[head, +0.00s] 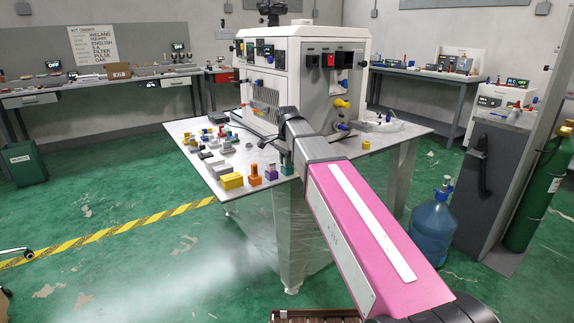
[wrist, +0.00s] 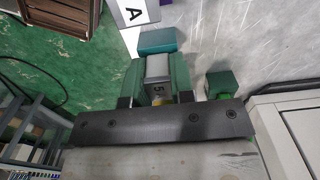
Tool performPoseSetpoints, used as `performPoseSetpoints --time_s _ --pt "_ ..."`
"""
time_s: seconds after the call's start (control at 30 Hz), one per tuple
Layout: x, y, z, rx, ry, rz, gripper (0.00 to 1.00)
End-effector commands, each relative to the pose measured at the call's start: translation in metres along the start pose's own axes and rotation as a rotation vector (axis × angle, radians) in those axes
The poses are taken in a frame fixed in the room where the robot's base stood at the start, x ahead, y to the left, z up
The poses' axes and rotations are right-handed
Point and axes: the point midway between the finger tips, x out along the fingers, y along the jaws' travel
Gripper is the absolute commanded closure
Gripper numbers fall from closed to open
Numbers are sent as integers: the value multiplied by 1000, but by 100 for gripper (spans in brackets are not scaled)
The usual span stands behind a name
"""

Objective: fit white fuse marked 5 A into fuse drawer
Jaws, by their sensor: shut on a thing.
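In the wrist view my gripper (wrist: 156,84) is shut on a pale grey-white block, the fuse (wrist: 157,65), which sits between its two fingers. A dark mark that looks like a 5 shows on the fuse, and a bit of yellow shows below it. In the head view my arm reaches to the front of the table, and the fuse is hidden there. I cannot make out the fuse drawer for certain; the large white machine (head: 268,90) stands on the table behind my arm.
A teal block (wrist: 160,40) lies just beyond the fuse in the wrist view, with a green block (wrist: 220,83) to the right. Several coloured and grey parts, including a yellow block (head: 231,181), crowd the left of the table (head: 190,133). A blue bottle (head: 428,232) stands on the floor at right.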

Motion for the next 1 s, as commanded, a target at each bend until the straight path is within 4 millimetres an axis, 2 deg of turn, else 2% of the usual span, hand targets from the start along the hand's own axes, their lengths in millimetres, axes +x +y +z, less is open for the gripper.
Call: performPoseSetpoints --time_s 1.0 --pt "-34 0 0 0 0 0 100"
